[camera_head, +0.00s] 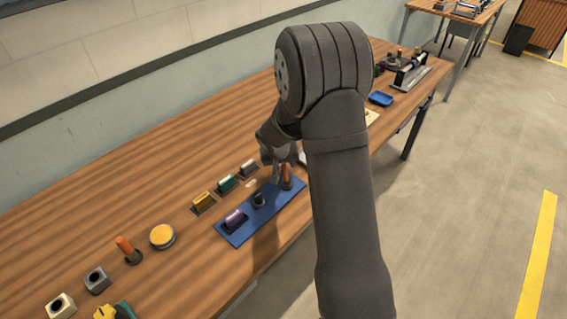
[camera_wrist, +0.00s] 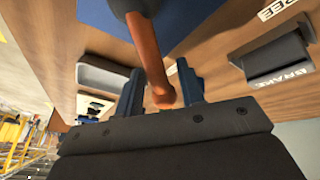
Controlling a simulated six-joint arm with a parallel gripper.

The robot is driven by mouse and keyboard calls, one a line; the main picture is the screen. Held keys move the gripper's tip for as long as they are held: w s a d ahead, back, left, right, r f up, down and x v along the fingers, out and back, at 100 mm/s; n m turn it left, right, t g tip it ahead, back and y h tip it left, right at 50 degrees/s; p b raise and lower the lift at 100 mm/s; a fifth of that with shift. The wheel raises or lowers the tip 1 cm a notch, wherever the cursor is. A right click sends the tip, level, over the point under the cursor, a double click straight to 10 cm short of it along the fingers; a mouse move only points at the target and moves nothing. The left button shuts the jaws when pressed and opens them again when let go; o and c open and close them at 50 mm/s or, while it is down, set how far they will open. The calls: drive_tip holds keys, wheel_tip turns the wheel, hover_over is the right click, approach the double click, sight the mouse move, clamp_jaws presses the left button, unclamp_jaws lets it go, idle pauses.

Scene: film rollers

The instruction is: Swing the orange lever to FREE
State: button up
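The orange lever (camera_head: 286,176) rises from a dark base at the far end of the blue plate (camera_head: 235,239). In the wrist view the orange lever (camera_wrist: 146,45) comes down from its dark pivot, with its rounded end between my two fingers. My gripper (camera_head: 277,172) is over that end of the plate. In the wrist view my gripper (camera_wrist: 162,90) is open around the lever, with a gap between the lever and the left finger. A FREE label (camera_wrist: 282,8) shows at the top right, and a BRAKE label (camera_wrist: 285,78) on a dark block below it.
On the plate are a dark knob (camera_head: 259,200) and a purple roller (camera_head: 235,219). Gold (camera_head: 203,202), teal (camera_head: 226,184) and grey (camera_head: 249,168) rollers stand behind. Another orange-handled lever (camera_head: 124,246) and a yellow disc (camera_head: 162,237) are to the left.

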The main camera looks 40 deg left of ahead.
drive_tip(key=shift+c, duration=0.5)
clamp_jaws()
drive_tip(key=shift+r, duration=0.1)
